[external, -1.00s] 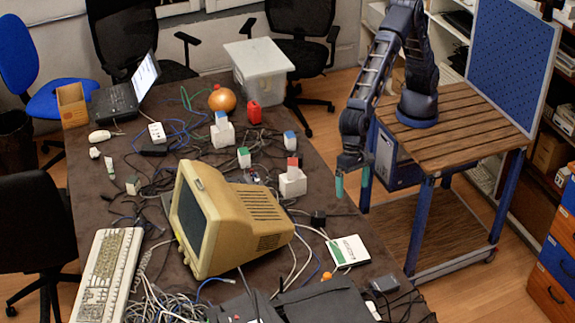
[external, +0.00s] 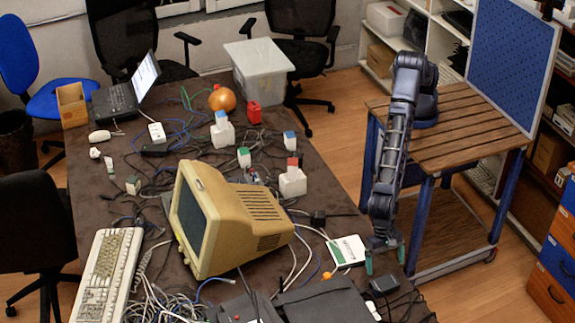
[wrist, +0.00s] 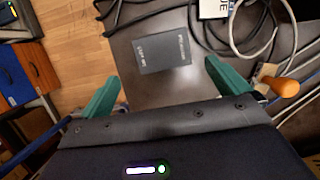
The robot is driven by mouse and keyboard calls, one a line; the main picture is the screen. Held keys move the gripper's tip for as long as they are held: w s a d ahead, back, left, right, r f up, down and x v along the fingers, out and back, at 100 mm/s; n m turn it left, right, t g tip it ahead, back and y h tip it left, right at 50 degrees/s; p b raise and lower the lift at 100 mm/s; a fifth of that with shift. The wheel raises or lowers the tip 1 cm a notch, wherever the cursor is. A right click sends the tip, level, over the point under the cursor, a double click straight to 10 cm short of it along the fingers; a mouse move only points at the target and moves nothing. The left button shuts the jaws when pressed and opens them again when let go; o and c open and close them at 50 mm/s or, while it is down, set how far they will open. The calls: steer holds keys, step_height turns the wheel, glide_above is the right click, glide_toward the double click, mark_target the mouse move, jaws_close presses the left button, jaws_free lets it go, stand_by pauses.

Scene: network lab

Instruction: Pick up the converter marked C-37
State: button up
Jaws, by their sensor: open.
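My gripper (external: 385,260) is at the right edge of the table, fingers pointing down, open and empty. In the wrist view its two green fingers (wrist: 165,88) are spread wide. A small dark flat box (wrist: 162,53) with pale lettering at both ends lies on the table ahead of the fingers, apart from them. It also shows in the external view as a black box (external: 384,285) just below my gripper. Its lettering is too small to read. I cannot make out a C-37 mark on anything in view.
A white and green box (external: 346,250) lies left of my gripper among cables. An orange-tipped item (wrist: 285,86) sits near the right finger. A beige monitor (external: 222,222) and several small colour-topped blocks stand further left. The table edge and floor are close on the right.

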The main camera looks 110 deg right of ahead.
mark_target(385, 283)
steer(key=x, duration=0.8)
steer(key=shift+w+f, duration=0.1)
steer(key=shift+w, duration=0.15)
steer(key=shift+c, duration=0.2)
steer(key=c, duration=1)
steer(key=shift+c, duration=0.2)
